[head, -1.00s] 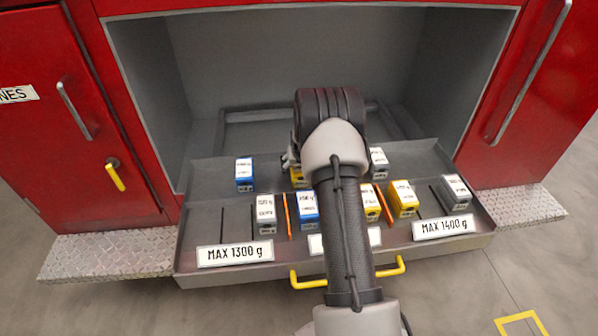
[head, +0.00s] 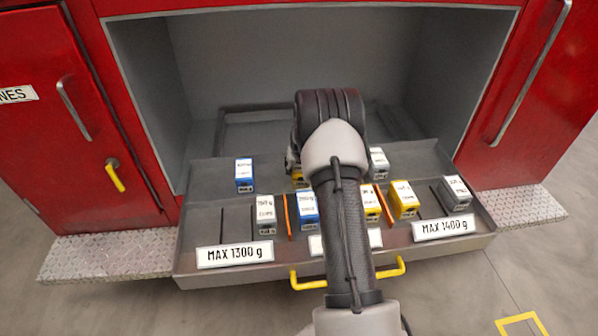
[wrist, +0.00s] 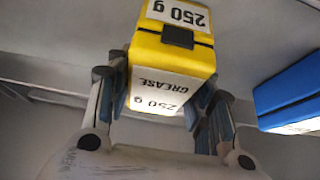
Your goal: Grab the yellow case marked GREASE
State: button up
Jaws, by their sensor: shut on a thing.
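The yellow case marked GREASE and 250 g (wrist: 172,55) is between the fingers of my gripper (wrist: 163,88) in the wrist view. The fingers are shut on its two sides. My gripper (head: 292,165) is also mostly hidden there, over the back row of the drawer. I cannot tell whether the case is clear of the drawer floor.
The pulled-out grey drawer (head: 205,205) holds other blue, white and yellow cases. A blue case (head: 244,174) stands to the left and a white case (head: 378,162) to the right. Orange dividers (head: 287,216) stand in the front row. A blue case (wrist: 290,92) shows at right in the wrist view.

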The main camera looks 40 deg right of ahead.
jog(key=c, duration=0.4)
jog(key=shift+c, duration=0.2)
jog(key=shift+r, duration=0.1)
